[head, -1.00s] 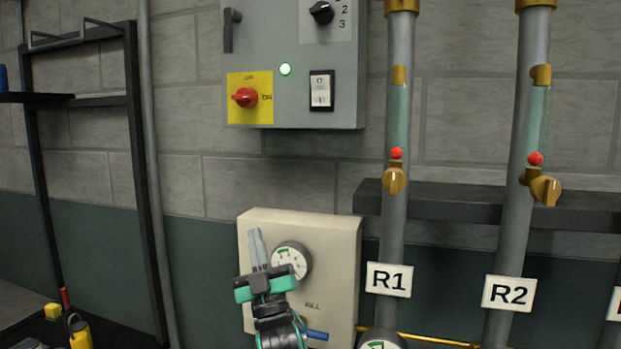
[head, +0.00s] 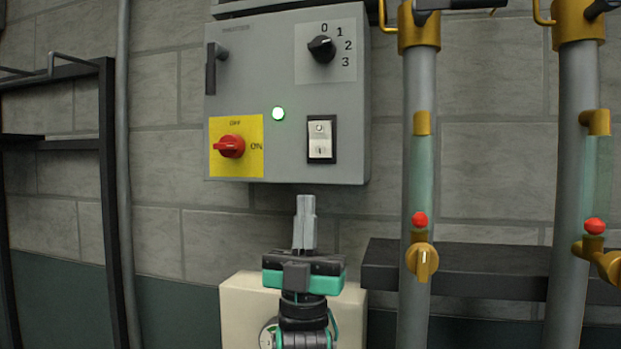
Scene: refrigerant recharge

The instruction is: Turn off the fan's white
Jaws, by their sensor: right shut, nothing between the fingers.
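The white rocker switch (head: 320,140) sits in a black frame at the lower right of the grey control box (head: 285,90). It has a circle mark at the top and a bar mark at the bottom; I cannot tell which half is pressed in. My left gripper is not in view.
A red rotary handle (head: 230,146) on a yellow plate is left of the switch. A black selector knob (head: 321,48) is above it. A cream panel (head: 237,300) is behind my wrist. Grey pipes (head: 416,160) with brass valves and a dark ledge (head: 480,270) stand to the right.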

